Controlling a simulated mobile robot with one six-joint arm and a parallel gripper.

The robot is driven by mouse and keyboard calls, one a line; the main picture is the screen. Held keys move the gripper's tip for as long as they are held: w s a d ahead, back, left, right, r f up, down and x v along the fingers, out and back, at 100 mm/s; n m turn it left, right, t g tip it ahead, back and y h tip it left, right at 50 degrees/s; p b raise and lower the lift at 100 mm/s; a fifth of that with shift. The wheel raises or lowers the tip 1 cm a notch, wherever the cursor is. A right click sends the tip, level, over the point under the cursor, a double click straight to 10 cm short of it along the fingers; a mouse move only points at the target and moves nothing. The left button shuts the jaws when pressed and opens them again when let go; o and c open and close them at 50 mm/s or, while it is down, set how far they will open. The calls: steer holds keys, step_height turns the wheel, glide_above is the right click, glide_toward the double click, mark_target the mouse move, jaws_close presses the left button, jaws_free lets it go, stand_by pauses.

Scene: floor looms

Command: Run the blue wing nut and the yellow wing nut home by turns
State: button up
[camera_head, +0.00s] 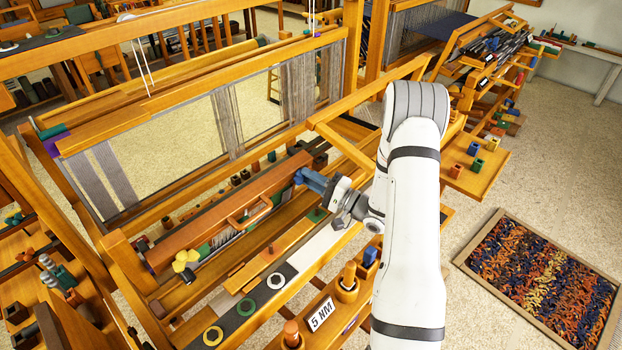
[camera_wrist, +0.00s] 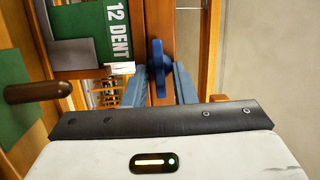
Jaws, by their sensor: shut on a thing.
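The blue wing nut (camera_wrist: 157,62) stands edge-on at the end of the wooden beater in the wrist view. It also shows at the right end of the beater in the head view (camera_head: 298,176). My gripper (camera_wrist: 159,80) has its two blue fingers on either side of the nut and is shut on it. In the head view my gripper (camera_head: 309,180) reaches in from the right. The yellow wing nut (camera_head: 185,262) sits at the beater's left end, apart from my gripper. How far either nut is threaded on cannot be told.
The reddish-brown beater cap (camera_head: 220,222) has a looped handle. A green plate marked 12 DENT (camera_wrist: 115,25) and a dark peg (camera_wrist: 38,92) lie close left of the fingers.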

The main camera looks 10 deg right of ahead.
steer(key=o, duration=0.7)
steer(key=shift+c, duration=0.2)
steer(key=b+v, duration=0.2)
steer(key=v, duration=0.5)
steer(key=shift+s+d+f, duration=0.15)
steer(key=shift+d, duration=0.2)
